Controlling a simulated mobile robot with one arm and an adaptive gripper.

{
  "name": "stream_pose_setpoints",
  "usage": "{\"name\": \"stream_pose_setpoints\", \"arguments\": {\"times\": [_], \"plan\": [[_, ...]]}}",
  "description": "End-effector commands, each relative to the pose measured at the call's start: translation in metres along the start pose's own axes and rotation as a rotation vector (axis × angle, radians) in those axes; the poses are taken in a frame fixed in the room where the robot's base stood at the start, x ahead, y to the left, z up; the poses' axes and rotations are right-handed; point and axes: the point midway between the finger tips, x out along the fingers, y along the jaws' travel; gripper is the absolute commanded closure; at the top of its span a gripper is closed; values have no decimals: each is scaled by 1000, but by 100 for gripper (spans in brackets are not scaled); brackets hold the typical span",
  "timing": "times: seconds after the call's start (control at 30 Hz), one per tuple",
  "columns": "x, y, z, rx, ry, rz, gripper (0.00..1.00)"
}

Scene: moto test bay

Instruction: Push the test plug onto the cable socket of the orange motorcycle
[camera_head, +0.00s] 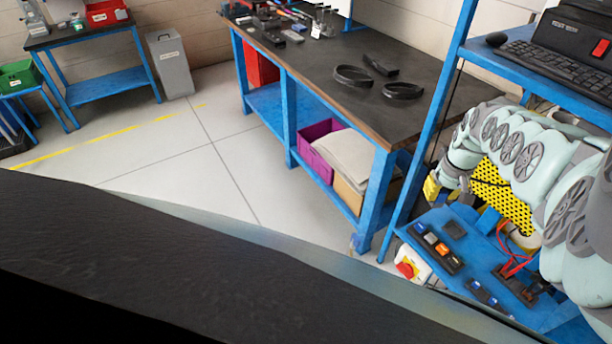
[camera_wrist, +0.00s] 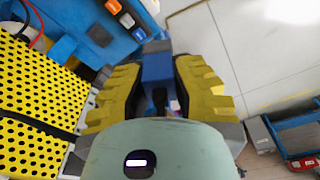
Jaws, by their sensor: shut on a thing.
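My gripper (camera_wrist: 160,75) has two yellow ridged fingers and is shut on a blue and black plug (camera_wrist: 157,66), which shows between them in the wrist view. In the head view my gripper (camera_head: 432,188) is a small yellow end at the right, above the blue bench; the plug cannot be made out there. The orange motorcycle and its cable socket are in neither view.
A yellow perforated panel (camera_wrist: 38,95) stands close by my gripper.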

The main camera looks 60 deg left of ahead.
Motion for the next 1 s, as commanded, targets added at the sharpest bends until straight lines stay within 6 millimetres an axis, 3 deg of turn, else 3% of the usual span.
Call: {"name": "stream_pose_setpoints", "arguments": {"times": [0.1, 0.67, 1.0], "plan": [[-21, 12, 5, 52, 2, 7, 100], [-90, 45, 41, 294, 2, 30, 100], [-149, 66, 90, 516, 1, 59, 100]]}}
